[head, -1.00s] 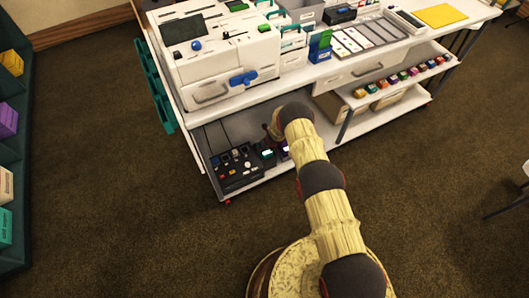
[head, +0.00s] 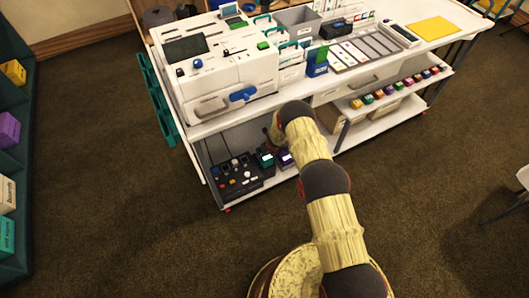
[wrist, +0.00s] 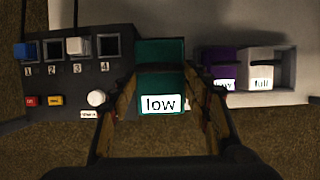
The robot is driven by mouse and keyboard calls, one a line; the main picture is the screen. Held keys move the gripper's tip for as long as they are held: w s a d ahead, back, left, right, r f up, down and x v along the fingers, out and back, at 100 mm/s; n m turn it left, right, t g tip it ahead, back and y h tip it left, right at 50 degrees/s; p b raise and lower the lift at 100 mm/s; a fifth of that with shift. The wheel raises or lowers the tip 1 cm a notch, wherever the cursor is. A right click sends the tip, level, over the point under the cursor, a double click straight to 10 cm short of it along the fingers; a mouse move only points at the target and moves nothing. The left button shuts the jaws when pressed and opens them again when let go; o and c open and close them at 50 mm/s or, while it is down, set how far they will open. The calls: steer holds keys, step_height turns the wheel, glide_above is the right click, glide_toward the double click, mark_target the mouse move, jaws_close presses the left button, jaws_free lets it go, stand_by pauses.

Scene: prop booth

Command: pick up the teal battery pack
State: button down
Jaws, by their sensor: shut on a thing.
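The teal battery pack (wrist: 161,72), with a white label reading "low", sits between the fingers of my gripper (wrist: 160,88) in the wrist view. My gripper is shut on it, one finger along each side. In the head view the teal pack (head: 266,159) shows at the lower shelf of the white cart, just right of the black control panel; my gripper there is mostly hidden by my arm. I cannot tell whether the pack is touching the shelf.
The black control panel (wrist: 70,70) with numbered slots stands left of the pack. A purple pack (wrist: 221,68) and a white pack labelled "full" (wrist: 260,70) stand to the right. The cart's upper top (head: 330,75) overhangs the shelf. Open carpet lies in front.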

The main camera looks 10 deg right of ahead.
steer(key=shift+s+d+r+p, duration=0.15)
steer(key=shift+s+d, duration=0.05)
steer(key=shift+s, duration=0.3)
steer(key=shift+s+d+r+p, duration=0.1)
steer(key=shift+s+d+p, duration=0.05)
steer(key=shift+s, duration=0.35)
steer(key=s+d+p, duration=0.3)
steer(key=s+d, duration=0.1)
steer(key=s, duration=1)
steer(key=shift+f, duration=0.15)
steer(key=shift+r, duration=0.3)
